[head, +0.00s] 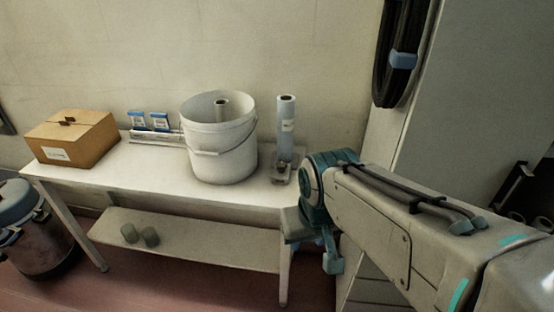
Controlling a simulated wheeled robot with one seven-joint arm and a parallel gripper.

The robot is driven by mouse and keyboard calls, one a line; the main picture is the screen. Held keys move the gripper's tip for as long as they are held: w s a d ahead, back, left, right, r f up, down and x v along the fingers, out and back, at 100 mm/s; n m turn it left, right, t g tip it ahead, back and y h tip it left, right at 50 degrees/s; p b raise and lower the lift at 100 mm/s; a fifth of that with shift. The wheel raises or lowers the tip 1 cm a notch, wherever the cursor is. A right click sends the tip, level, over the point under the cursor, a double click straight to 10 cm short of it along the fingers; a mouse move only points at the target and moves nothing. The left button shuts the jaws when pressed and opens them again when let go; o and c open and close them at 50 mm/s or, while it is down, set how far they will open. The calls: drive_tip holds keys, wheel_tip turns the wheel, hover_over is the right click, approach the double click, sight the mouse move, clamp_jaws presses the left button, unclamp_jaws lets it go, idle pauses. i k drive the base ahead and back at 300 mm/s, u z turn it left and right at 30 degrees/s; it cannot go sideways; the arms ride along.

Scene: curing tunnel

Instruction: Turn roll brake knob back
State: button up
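A pale blue-white roll (287,120) with a small label stands upright at the right end of the white table. A small grey metal piece (281,174) shows at its foot. I cannot make out a brake knob there; it is too small or hidden by my arm. My arm reaches in from the lower right, and its wrist is just right of the roll's foot. Teal parts at the arm's end, where my gripper (331,262) seems to be, hang in front of the table's right end. My arm hides most of them, and I cannot see whether the fingers are open.
A cardboard box (72,145) and small blue-white packs (148,121) are further left. A dark drum (38,235) stands at the far left. A pale cabinet (465,110) rises at right.

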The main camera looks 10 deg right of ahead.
sight(282, 165)
drive_tip(key=z, duration=0.15)
drive_tip(key=i, duration=0.95)
